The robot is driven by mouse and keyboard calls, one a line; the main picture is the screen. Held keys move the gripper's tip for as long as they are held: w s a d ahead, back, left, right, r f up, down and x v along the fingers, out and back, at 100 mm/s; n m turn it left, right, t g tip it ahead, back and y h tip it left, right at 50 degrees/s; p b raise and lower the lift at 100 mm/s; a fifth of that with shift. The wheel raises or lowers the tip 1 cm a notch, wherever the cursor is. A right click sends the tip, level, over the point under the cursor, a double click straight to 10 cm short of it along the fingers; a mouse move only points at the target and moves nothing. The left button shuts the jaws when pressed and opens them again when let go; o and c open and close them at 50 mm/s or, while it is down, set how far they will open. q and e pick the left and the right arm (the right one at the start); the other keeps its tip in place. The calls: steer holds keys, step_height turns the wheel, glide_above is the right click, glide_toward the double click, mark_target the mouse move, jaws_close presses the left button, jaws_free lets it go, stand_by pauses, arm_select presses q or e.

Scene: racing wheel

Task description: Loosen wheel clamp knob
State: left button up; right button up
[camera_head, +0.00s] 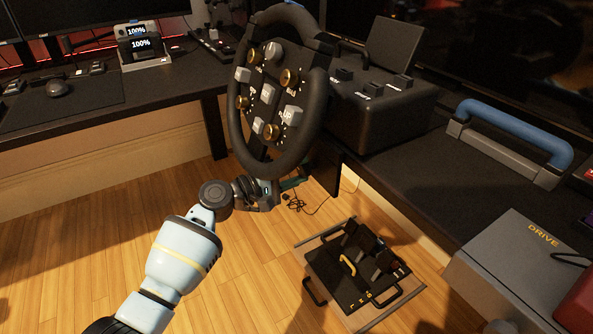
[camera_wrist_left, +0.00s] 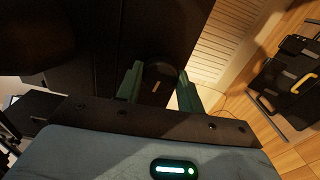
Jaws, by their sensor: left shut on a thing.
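The wheel clamp knob (camera_wrist_left: 157,86) is a dark rounded piece with a small pale mark, seen in the left wrist view below the dark underside of the rig. My left gripper (camera_wrist_left: 160,88) has its two green fingers on either side of the knob and is shut on it. In the head view my left gripper (camera_head: 291,183) reaches in low behind the steering wheel (camera_head: 236,112), and the knob is hidden there. The wheel has a black rim with grey buttons and brass dials, and it joins the black wheel base (camera_head: 375,118). My right gripper is not in view.
A pedal set (camera_head: 352,272) stands on the wooden floor below, with a loose cable near it. A grey DRIVE box (camera_head: 515,265) is at lower right. Open floor lies at lower left.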

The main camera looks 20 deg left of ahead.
arm_select(q)
steer(key=o, duration=1)
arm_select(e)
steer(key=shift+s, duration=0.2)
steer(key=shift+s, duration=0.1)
arm_select(q)
steer(key=p+v, duration=0.1)
steer(key=v, duration=0.7)
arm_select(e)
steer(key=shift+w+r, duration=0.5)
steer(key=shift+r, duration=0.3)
arm_select(q)
steer(key=shift+f, duration=0.15)
